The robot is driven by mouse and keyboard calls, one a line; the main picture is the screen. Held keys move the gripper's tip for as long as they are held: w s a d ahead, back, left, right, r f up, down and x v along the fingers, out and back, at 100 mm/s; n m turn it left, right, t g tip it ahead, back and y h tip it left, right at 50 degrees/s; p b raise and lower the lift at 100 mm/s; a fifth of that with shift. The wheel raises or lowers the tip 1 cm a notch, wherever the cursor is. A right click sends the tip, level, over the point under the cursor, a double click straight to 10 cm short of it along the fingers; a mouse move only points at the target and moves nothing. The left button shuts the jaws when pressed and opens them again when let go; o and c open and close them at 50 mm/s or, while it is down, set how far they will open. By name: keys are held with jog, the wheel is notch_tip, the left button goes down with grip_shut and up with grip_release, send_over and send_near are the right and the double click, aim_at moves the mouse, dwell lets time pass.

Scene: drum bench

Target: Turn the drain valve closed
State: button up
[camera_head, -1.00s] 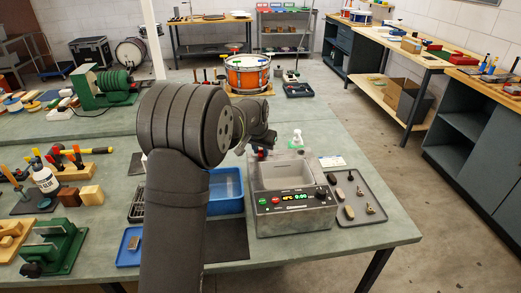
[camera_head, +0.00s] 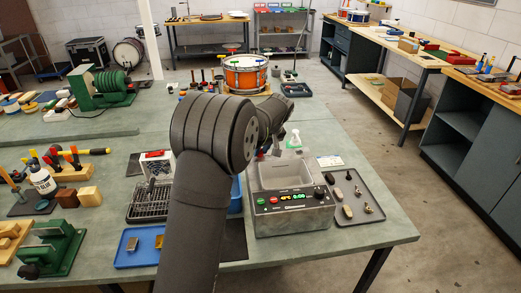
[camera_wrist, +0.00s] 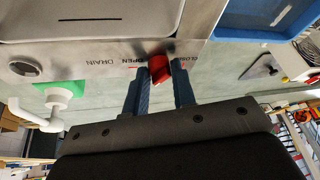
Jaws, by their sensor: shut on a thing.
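The red drain valve handle (camera_wrist: 160,70) is on the grey metal side of the cleaner tank, in the wrist view. In the head view the cleaner (camera_head: 296,222) stands at the front right of the bench, with a lit panel. The valve is hidden there behind the tank and my arm.
A grey tray (camera_head: 372,212) with small metal parts lies right of the cleaner. A blue tub (camera_head: 236,195) is at its left, partly behind my arm. A wire basket (camera_head: 150,203) and a blue tray (camera_head: 128,254) lie further left.

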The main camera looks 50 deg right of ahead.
jog(key=n, duration=0.1)
jog(key=n+y, duration=0.1)
jog(key=n, duration=0.1)
jog(key=shift+d+n, duration=0.25)
jog(key=shift+n, duration=0.05)
jog(key=shift+d+n+y, duration=0.1)
jog(key=shift+n+y, duration=0.8)
jog(key=shift+n, duration=0.9)
jog(key=o, duration=0.9)
jog(key=shift+o, duration=0.2)
jog(key=v, duration=1.7)
jog(key=shift+r, duration=0.2)
jog(key=shift+w+d+f, duration=0.1)
jog(key=shift+d, duration=0.05)
